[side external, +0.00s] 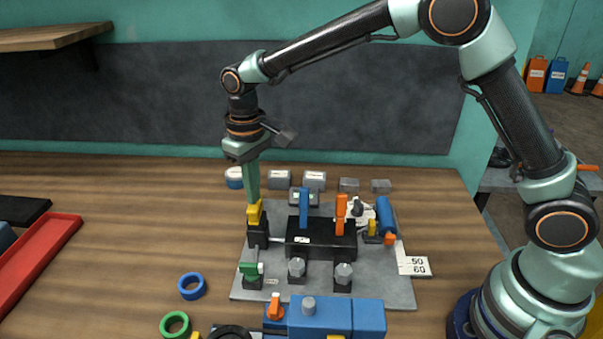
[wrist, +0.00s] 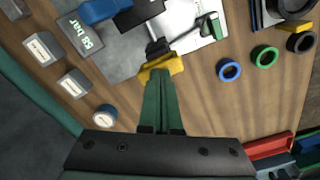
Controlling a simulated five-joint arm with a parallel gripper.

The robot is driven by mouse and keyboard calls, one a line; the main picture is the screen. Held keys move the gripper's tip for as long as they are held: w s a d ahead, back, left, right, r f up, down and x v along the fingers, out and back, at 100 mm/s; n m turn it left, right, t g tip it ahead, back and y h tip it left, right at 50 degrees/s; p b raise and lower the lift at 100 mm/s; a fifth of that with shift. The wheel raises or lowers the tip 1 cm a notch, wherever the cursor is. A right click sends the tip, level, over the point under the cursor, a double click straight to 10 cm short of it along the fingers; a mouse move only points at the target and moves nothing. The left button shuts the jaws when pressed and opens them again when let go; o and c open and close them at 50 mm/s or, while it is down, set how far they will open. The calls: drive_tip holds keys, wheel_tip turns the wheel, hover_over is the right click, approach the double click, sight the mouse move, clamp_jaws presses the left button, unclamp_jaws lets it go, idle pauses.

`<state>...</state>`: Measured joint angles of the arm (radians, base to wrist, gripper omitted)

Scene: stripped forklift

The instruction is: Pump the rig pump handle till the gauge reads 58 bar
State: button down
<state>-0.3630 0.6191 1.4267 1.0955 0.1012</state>
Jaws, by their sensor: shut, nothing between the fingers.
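My gripper (side external: 253,199) points down at the left edge of the grey rig plate (side external: 388,292). Its green fingers are together, with nothing between them. Their tips are at or just above a yellow handle piece (side external: 254,213) on a small black block (side external: 258,233); I cannot tell whether they touch. In the wrist view the yellow piece (wrist: 160,68) lies right beyond the fingertips (wrist: 160,84). A grey box with a dark display (wrist: 87,35) shows green characters and "bar". The number is tilted and blurred, perhaps 58. That the yellow piece is the pump handle is not labelled legibly.
A black block with a blue lever (side external: 303,207) and an orange lever (side external: 340,214) stands right of my gripper. A card marked 50 and 60 (side external: 415,265) lies at the right. Blue (side external: 192,286) and green (side external: 175,325) rings lie front left. Grey boxes line the back.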

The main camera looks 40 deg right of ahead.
drive_tip(key=shift+f, duration=1.15)
drive_tip(key=shift+r, duration=2.6)
drive_tip(key=shift+r, duration=2.5)
drive_tip(key=shift+d, duration=0.1)
drive_tip(key=s+d+r+m+t, duration=0.1)
drive_tip(key=s+d+r+t, duration=0.1)
drive_tip(key=s+d+r, duration=0.55)
drive_tip(key=s+d+f+m+t, duration=0.2)
drive_tip(key=s+d+f+t, duration=0.1)
drive_tip(key=s+d, duration=0.6)
drive_tip(key=shift+s+d+f+t, duration=0.2)
drive_tip(key=shift+s+d+t, duration=0.1)
drive_tip(key=shift+s+d, duration=0.05)
